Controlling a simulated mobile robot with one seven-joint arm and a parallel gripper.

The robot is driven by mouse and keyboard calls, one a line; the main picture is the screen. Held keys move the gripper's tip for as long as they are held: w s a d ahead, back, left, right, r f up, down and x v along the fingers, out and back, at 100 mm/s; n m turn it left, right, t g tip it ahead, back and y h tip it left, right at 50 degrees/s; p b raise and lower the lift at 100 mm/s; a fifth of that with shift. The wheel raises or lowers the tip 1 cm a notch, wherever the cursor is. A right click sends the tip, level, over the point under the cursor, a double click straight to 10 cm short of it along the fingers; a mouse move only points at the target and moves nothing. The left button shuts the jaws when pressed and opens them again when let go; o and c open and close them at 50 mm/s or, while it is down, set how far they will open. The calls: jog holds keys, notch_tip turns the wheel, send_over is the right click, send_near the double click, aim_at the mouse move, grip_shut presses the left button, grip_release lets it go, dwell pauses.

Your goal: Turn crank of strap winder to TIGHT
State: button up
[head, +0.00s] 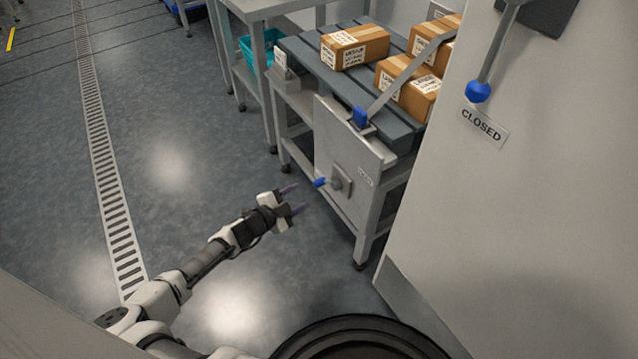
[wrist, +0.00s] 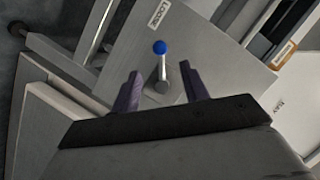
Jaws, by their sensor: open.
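The strap winder's crank (head: 320,183) has a blue knob and sits on a grey panel (head: 338,150) at the end of the packing table. In the wrist view the crank's blue knob (wrist: 160,47) and its grey shaft show between my fingers, farther off. A small label (head: 366,178) is on the panel right of the crank; I cannot read it in the head view. My gripper (head: 297,198) is open and empty, just left of the crank and apart from it. Its two purple fingers (wrist: 162,92) point toward the panel.
Cartons (head: 355,47) sit on the dark slatted table top, with a strap and a blue-handled part (head: 360,117) near its edge. A large pale cabinet (head: 530,200) with a CLOSED label (head: 484,126) stands at the right. Floor left of the table is clear, with a drain grate (head: 108,190).

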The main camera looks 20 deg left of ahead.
aim_at(315, 185)
jog(key=b+x, duration=0.1)
jog(key=x, duration=0.9)
jog(key=shift+w+d, duration=0.1)
jog(key=shift+w, duration=0.2)
grip_shut()
